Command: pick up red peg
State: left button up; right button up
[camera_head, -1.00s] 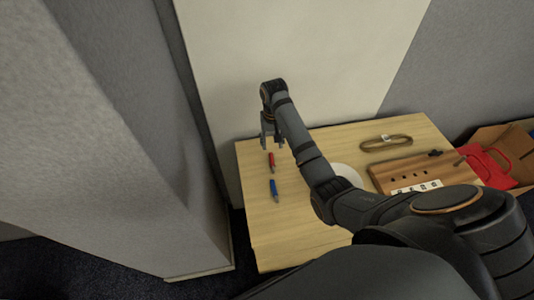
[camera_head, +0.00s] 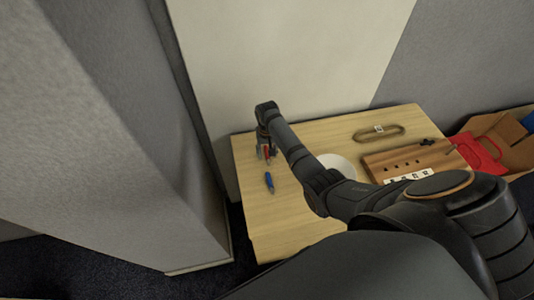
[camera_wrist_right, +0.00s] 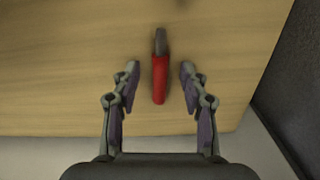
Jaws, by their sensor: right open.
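The red peg (camera_wrist_right: 160,78) lies on the wooden table, with a dark grey end, between the two open fingers of my right gripper (camera_wrist_right: 160,82) in the right wrist view. There is a gap on each side of it, and the fingers do not touch it. In the head view the red peg (camera_head: 267,153) shows partly beside the fingers of my right gripper (camera_head: 266,153), low over the table's left part. I cannot tell the exact height above the table. My left gripper is not in view.
A blue peg (camera_head: 269,181) lies nearer on the table (camera_head: 290,218). A white plate (camera_head: 337,163), a wooden board with holes (camera_head: 390,162) and a brown loop (camera_head: 365,135) lie to the right. A wall stands behind.

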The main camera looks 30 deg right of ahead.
grip_shut()
jog(key=shift+r, duration=0.15)
jog(key=shift+r, duration=0.35)
jog(key=s+d+r, duration=0.3)
jog(key=s+r, duration=0.9)
jog(key=s, duration=0.1)
jog(key=shift+s+d, duration=0.35)
